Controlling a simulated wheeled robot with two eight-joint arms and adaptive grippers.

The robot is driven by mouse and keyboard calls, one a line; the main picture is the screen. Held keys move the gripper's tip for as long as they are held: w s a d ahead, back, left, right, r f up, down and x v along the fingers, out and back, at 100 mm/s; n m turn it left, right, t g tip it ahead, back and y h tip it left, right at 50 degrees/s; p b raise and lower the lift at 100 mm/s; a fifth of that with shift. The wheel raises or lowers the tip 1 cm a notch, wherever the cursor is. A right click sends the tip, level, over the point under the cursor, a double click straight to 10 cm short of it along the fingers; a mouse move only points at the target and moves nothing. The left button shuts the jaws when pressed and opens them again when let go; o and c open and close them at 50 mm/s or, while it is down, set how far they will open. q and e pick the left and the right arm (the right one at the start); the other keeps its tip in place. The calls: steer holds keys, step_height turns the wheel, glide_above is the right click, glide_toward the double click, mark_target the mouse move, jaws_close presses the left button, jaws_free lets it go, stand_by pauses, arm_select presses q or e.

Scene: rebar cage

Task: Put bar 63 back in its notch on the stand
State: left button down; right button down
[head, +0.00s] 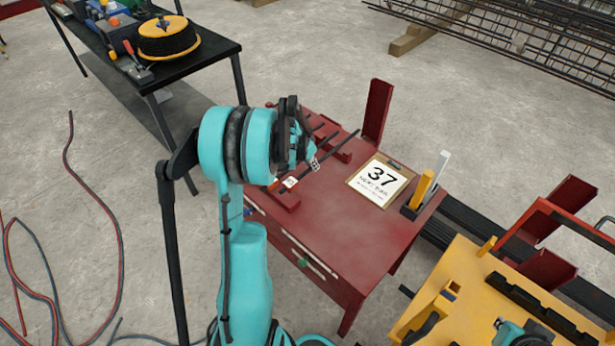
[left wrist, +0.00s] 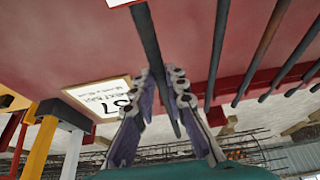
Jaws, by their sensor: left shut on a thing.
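My left gripper (head: 304,160) is over the red table (head: 345,230), and its own arm hides much of it. In the left wrist view its two fingers (left wrist: 166,78) are shut around a dark bar (left wrist: 148,38). I cannot read a number on the bar. A notched red stand (head: 285,200) on the tabletop carries other dark bars, which lie to the right of the held bar in the left wrist view (left wrist: 260,50). Whether the held bar touches a notch is hidden. A teal and dark part, seemingly my right gripper (head: 522,334), is cut off at the bottom right.
A clipboard reading 37 (head: 381,180) lies on the table, beside a holder with yellow (head: 421,188) and white (head: 441,166) uprights. A yellow cart (head: 470,290) stands at the lower right. A black bench (head: 200,62) with tools is at the upper left. Cables lie on the left floor.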

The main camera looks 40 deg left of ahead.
arm_select(q)
steer(key=f, duration=0.1)
steer(key=f+b, duration=0.1)
steer(key=f, duration=0.1)
steer(key=a+f+b, duration=0.1)
steer(key=f, duration=0.1)
steer(key=shift+s+a, duration=0.1)
steer(key=shift+s, duration=0.3)
steer(key=shift+r, duration=0.15)
